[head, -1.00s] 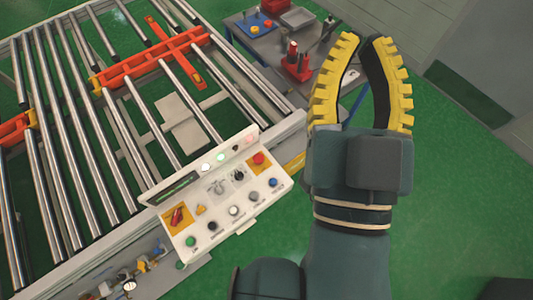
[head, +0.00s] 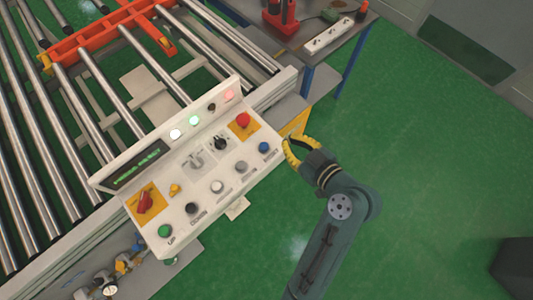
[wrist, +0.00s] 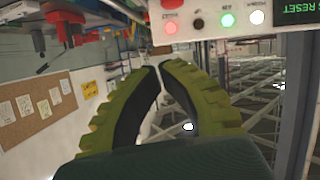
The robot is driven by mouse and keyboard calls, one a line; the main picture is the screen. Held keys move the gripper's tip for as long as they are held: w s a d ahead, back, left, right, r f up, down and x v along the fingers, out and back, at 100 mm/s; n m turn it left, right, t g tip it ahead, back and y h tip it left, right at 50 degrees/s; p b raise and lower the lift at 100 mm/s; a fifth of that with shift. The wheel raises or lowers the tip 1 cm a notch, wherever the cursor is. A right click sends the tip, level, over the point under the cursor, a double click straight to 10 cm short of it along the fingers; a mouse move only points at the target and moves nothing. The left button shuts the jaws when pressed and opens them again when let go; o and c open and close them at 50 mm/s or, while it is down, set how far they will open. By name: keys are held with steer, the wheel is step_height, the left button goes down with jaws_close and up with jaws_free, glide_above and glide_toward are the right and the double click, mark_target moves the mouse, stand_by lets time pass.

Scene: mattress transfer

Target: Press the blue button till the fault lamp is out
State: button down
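The blue button (head: 264,147) is at the right end of the lower button row on the white control panel (head: 205,170). The fault lamp, apparently the red one (head: 228,96), is at the right end of the upper lamp row and glows. The red lamp also glows in the wrist view (wrist: 170,28). My gripper (head: 287,147), with yellow ribbed fingers, is just right of the blue button and looks apart from it. In the wrist view its fingertips (wrist: 160,67) are nearly together with nothing held. The blue button does not show there.
A red mushroom button (head: 243,120) on a yellow plate sits just above the blue button. Grey, white and black buttons continue the row leftward. The roller conveyor (head: 60,150) lies behind the panel. A side table (head: 345,45) stands beyond.

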steer(key=shift+n+g+y, duration=0.3)
steer(key=shift+y, duration=0.4)
steer(key=f, duration=0.1)
steer(key=s+f, duration=0.1)
steer(key=f, duration=0.2)
steer(key=shift+s+a+f, duration=0.25)
steer(key=shift+a+f, duration=0.1)
glide_above(266, 146)
steer(key=f, duration=0.3)
steer(key=shift+s+a, duration=0.1)
steer(key=shift+s, duration=0.1)
steer(key=f, duration=0.3)
steer(key=shift+w+d+f, duration=0.1)
steer(key=shift+d+f, duration=0.1)
steer(key=shift+f, duration=0.2)
steer(key=shift+w+f, duration=0.1)
steer(key=shift+f, duration=0.15)
